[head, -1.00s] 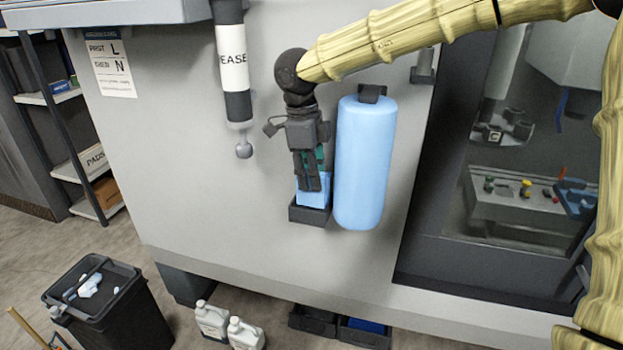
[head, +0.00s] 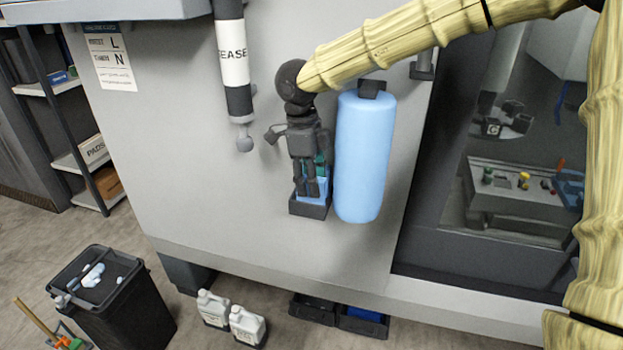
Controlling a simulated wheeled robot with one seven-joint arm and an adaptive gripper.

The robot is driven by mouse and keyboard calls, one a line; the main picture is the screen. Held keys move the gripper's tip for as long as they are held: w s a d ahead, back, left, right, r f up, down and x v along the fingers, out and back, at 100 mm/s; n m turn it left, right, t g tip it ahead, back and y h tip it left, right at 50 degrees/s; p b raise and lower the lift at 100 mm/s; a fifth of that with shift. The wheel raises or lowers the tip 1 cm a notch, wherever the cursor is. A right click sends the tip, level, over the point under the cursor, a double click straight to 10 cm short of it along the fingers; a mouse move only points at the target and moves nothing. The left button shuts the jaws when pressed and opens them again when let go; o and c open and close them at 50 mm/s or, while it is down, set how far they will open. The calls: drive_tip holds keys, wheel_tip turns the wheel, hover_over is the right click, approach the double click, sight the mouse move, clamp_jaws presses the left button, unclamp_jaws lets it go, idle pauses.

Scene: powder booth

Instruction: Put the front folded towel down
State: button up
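The front folded towel (head: 318,187) is a light blue block, partly hidden behind my fingers. Its lower part is inside a small dark open-topped holder (head: 308,210) on the grey machine wall. My gripper (head: 311,194) points down over the holder, with its fingers against the towel and their tips at about the holder's rim. It appears shut on the towel; the far side of the grip is hidden. I cannot see whether the towel touches the holder's floor. No other towel can be made out.
A large light blue cylinder (head: 363,155) hangs close to the right of my gripper. A grease tube (head: 233,60) hangs up to the left. A black bin (head: 115,305), white jugs (head: 247,325) and dark trays (head: 362,322) stand on the floor below.

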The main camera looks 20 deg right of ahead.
drive_tip(key=shift+r, duration=0.1)
idle(0.3)
wheel_tip(320, 180, up, 11)
drive_tip(key=b, duration=0.5)
drive_tip(key=shift+a, duration=0.4)
